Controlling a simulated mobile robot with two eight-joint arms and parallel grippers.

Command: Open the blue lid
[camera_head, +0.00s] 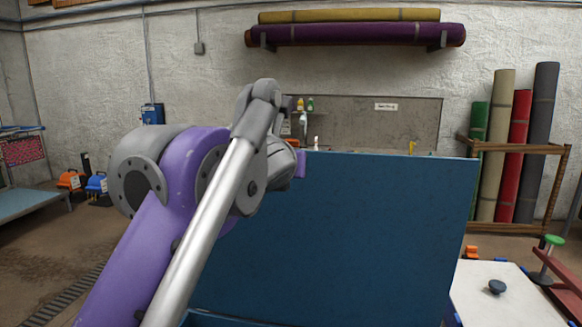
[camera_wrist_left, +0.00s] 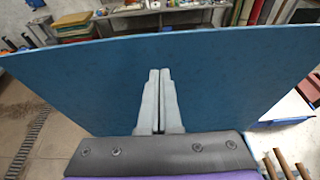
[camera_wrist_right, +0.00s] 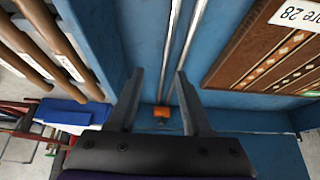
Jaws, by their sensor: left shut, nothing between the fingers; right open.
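The blue lid (camera_head: 350,240) stands raised, close to upright, and fills the middle of the head view. It also spreads behind my left fingers in the left wrist view (camera_wrist_left: 220,75). My left gripper (camera_wrist_left: 159,72) is shut and empty, its fingers against or just in front of the lid's broad face; I cannot tell if they touch. In the head view my left arm hides the lid's left part. My right gripper (camera_wrist_right: 159,72) is open and empty, pointing at blue panels, with metal rods and an orange piece (camera_wrist_right: 161,112) between its fingers.
A brown patterned panel (camera_wrist_right: 270,50) with a label and several wooden rods (camera_wrist_right: 50,50) flank my right gripper. A white surface with a dark knob (camera_head: 497,287) is at the lower right. Rolled rugs (camera_head: 518,155) stand in a wooden rack. Floor at the left is open.

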